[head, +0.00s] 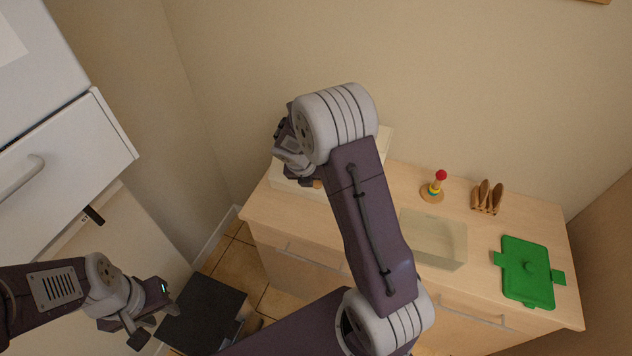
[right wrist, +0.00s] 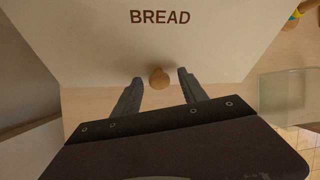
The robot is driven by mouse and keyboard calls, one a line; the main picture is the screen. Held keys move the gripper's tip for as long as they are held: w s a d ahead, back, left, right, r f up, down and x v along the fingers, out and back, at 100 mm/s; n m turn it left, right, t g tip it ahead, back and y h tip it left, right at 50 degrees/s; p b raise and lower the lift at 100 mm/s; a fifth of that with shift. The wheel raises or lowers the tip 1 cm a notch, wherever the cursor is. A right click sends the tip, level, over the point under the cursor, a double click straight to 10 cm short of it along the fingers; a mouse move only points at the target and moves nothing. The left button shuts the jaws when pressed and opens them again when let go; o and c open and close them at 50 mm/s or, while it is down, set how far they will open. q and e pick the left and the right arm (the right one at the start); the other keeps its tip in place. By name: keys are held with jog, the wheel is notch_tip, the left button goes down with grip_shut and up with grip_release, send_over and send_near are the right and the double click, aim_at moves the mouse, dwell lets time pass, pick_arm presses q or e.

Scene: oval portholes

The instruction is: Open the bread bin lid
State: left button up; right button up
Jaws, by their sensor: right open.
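The cream bread bin (head: 384,142) stands at the back left of the wooden counter, largely hidden by my right arm in the head view. In the right wrist view its face (right wrist: 150,45) reads "BREAD", with a round wooden knob (right wrist: 159,78) at its lower edge. The lid looks closed. My right gripper (right wrist: 160,80) is open, with one fingertip on each side of the knob and a visible gap on both sides. My left gripper (head: 154,325) is low at the left, away from the bin, with its fingers apart and empty.
A white cabinet (head: 60,160) is at left. A dark box (head: 205,312) is near my left gripper.

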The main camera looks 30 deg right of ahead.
jog(key=shift+w, duration=0.1)
grip_shut()
dwell(1.2)
